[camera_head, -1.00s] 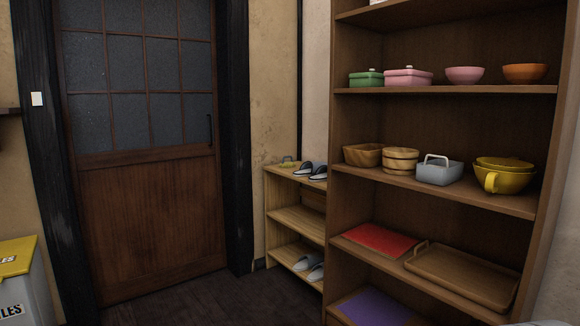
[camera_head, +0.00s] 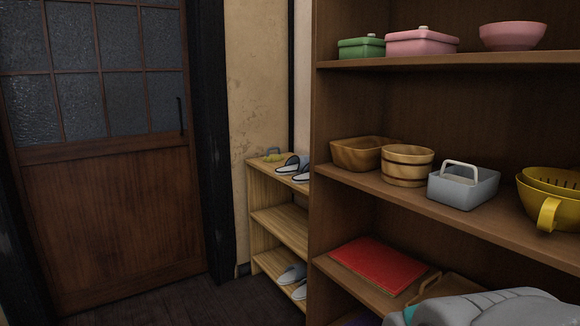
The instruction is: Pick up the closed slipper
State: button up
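A pair of dark-and-white slippers (camera_head: 292,165) sits on top of a low wooden shoe rack (camera_head: 270,186), partly hidden by the tall shelf's side. A second pair, light grey slippers (camera_head: 291,273), sits on the rack's bottom board, also partly cut off by the tall shelf. At this size I cannot tell which slipper is the closed one. A grey, rounded part of my arm (camera_head: 490,308) shows at the bottom right, well away from the rack. My gripper's fingers are not visible.
A tall wooden shelf (camera_head: 312,120) fills the right side, holding bowls, boxes, a grey caddy (camera_head: 464,190) and a red mat (camera_head: 378,265). A wooden door (camera_head: 115,215) stands left. Dark floor before the rack is clear.

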aim_at(295, 164)
jog(key=i+j+z, duration=0.15)
jog(key=i+j, duration=0.3)
jog(key=i+j+z, duration=0.2)
jog(key=i+j, duration=0.3)
jog(key=i+j+z, duration=0.15)
jog(key=i+j, duration=0.35)
jog(key=i+j+z, duration=0.2)
jog(key=i+j, duration=0.2)
jog(key=j, duration=0.25)
jog(key=z, duration=0.1)
jog(key=k+j, duration=0.05)
